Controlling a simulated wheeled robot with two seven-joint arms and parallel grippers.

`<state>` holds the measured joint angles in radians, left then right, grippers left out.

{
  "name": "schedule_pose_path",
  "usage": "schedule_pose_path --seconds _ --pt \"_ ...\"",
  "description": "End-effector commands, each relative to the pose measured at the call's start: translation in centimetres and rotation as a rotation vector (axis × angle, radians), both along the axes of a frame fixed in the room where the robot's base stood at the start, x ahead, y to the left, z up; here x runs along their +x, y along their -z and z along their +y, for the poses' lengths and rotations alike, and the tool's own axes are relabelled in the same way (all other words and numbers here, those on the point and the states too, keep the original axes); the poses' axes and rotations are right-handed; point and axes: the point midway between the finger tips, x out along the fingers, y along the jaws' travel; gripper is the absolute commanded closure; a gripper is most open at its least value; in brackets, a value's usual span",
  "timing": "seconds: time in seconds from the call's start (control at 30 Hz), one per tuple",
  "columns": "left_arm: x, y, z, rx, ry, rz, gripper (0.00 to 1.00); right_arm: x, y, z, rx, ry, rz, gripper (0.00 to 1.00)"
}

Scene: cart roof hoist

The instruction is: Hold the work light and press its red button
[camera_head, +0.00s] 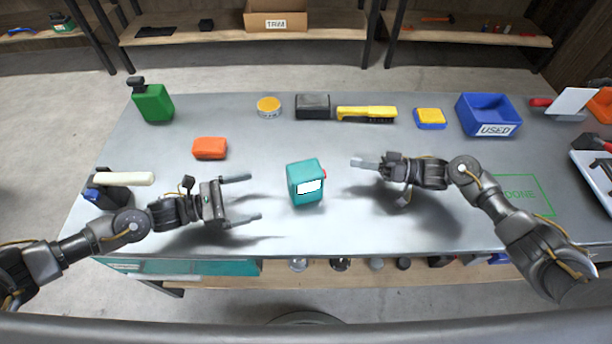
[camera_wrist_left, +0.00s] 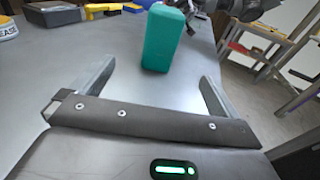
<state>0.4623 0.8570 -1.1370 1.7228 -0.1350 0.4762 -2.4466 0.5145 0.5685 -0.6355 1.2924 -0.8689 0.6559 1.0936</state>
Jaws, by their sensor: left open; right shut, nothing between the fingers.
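The work light (camera_head: 304,168) is a teal box with a white panel on its front, standing on the grey bench between my two grippers. Its red button (camera_head: 324,174) shows on its right side. My left gripper (camera_head: 245,198) is open and empty to the left of the light, its fingers pointing toward it. In the left wrist view the light (camera_wrist_left: 162,40) stands beyond the open fingers, apart from them; the button is hidden there. My right gripper (camera_head: 358,163) is shut and empty to the right of the light, fingertips pointing at the button side, with a gap between.
An orange block (camera_head: 209,148) lies behind my left gripper. A green canister (camera_head: 153,103), yellow brush (camera_head: 366,113), dark box (camera_head: 312,106) and blue USED bin (camera_head: 489,114) stand along the back. A green DONE outline (camera_head: 522,194) marks the bench at right. The bench around the light is clear.

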Motion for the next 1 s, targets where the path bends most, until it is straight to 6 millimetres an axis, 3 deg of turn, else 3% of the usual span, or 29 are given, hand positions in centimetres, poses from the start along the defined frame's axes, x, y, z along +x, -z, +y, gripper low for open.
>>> schedule_pose_path --seconds 0.2,0.37,0.8,1.0 --pt "-1.3 -0.3 4.0 0.003 0.000 0.002 0.00 0.0 0.0 0.0 0.000 0.000 0.000 1.00" --pt "-1.7 -0.5 5.6 0.000 0.000 0.000 0.00 0.0 0.0 0.0 0.000 0.000 0.000 1.00" --pt "-1.9 -0.7 6.0 -0.001 0.001 -0.001 0.00 0.0 -0.1 0.0 0.000 0.000 0.000 1.00" --pt "-1.8 -3.7 6.0 -0.001 0.001 -0.001 0.00 0.0 -3.2 0.0 0.000 0.000 0.000 1.00"
